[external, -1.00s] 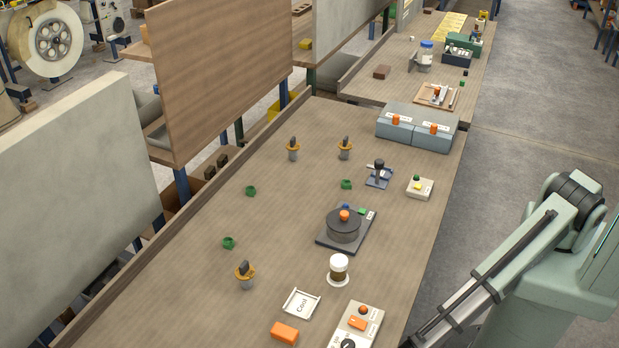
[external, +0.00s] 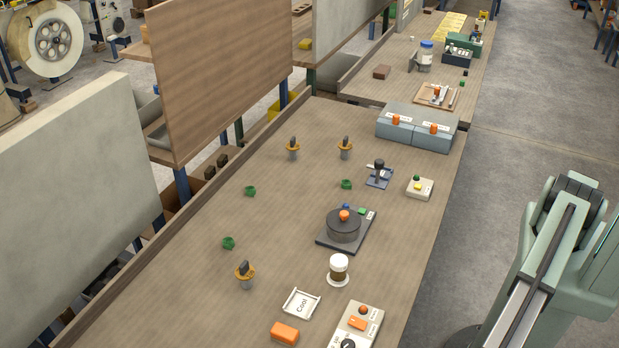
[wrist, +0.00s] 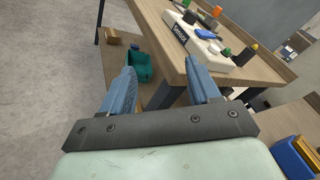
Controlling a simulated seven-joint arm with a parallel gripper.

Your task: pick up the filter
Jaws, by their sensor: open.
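I cannot tell for sure which thing is the filter. Several small pieces with orange collars and dark tops stand upright on the bench, one at the front left (external: 245,274) and one at the back (external: 345,147). A dark round pot with an orange knob (external: 343,226) sits on a dark plate at mid-bench. A white-capped brown jar (external: 339,267) stands on a white disc. My gripper (wrist: 159,68) is open and empty in the wrist view, beside a bench edge and above the floor. It is outside the external view.
An orange block (external: 285,332), a white tray marked "Cool" (external: 301,304) and a button panel (external: 357,325) lie at the bench's near end. Green pieces (external: 229,243) are scattered on the left. In the wrist view a green bin (wrist: 139,66) sits low under a bench corner.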

